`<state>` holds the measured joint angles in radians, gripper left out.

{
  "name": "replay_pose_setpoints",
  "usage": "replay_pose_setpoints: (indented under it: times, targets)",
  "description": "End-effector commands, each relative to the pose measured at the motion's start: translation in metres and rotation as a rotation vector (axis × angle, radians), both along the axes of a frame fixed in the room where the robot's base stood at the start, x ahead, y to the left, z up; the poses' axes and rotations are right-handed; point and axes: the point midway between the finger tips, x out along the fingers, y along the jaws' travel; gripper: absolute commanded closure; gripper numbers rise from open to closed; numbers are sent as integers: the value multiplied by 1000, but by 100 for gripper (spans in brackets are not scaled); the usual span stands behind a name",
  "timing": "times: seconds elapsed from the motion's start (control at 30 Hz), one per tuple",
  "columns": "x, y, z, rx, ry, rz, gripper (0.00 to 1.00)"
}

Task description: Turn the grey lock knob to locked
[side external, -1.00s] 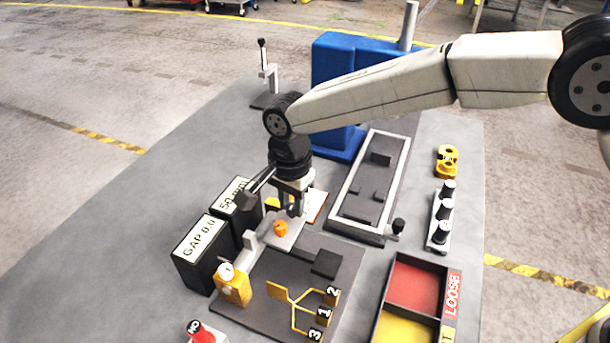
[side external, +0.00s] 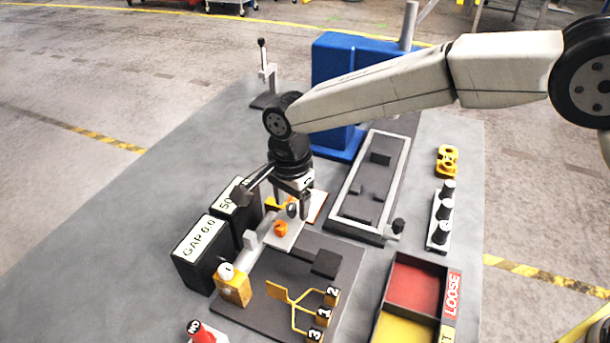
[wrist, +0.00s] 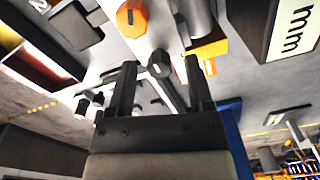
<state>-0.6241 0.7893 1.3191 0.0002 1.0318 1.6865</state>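The grey lock knob (wrist: 158,64) is dark with a pale mark on top. In the wrist view it sits between the two fingertips of my gripper (wrist: 161,72), with clear space on both sides. In the side view the knob (side external: 292,210) is partly hidden under my gripper (side external: 290,205), just behind an orange knob (side external: 280,229). The orange knob also shows at the top of the wrist view (wrist: 132,17). My gripper is open and points down over the grey knob. I cannot tell how far the fingertips reach down beside it.
Black display boxes stand left of the fixture; the front one (side external: 203,252) reads GAP 0.0. A yellow dial gauge (side external: 232,286) is in front. A framed dark tray (side external: 345,222) lies to the right. A red and yellow bin (side external: 447,262) and a blue machine (side external: 335,65) stand nearby.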

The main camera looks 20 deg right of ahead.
Motion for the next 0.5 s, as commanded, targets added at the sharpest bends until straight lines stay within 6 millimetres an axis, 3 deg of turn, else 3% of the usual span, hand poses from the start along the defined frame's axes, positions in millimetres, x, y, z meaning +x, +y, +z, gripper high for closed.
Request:
replay_pose_setpoints:
  times: [0.27, 0.5]
  targets:
    - [0, 0, 4, 0, 1, 1, 34]
    - [0, 0, 27, 0, -1, 1, 34]
